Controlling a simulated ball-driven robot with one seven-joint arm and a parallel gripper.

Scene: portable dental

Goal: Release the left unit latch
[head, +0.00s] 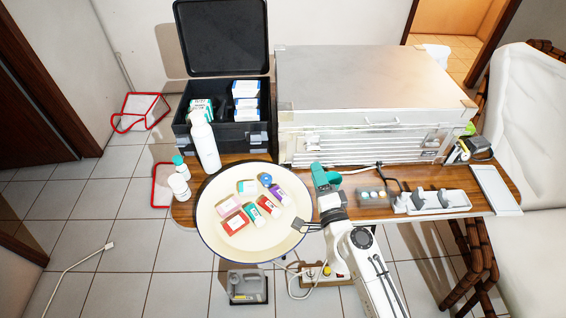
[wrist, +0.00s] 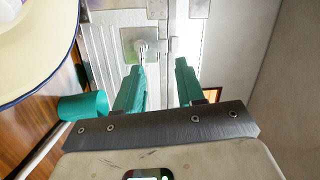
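The silver unit (head: 365,78) is a large metal case at the back of the wooden table, its louvred front facing me. In the wrist view, its pale ribbed front (wrist: 108,40) carries a small metal latch-like fitting (wrist: 146,46) on a grey-green square plate. I cannot tell whether the fitting is fastened. My gripper (head: 322,172) is low before the left part of the unit's front. In the wrist view, its teal fingers (wrist: 158,68) are apart with nothing between them. The fitting is beyond the fingertips, nearer the left finger; contact is not visible.
A round cream tray (head: 215,240) with several small boxes is left of my gripper. A white bottle (head: 204,140) and an open black case (head: 221,30) stand behind it. A teal cylinder (wrist: 83,106) is beside the left finger. A power strip (head: 432,202) lies at right.

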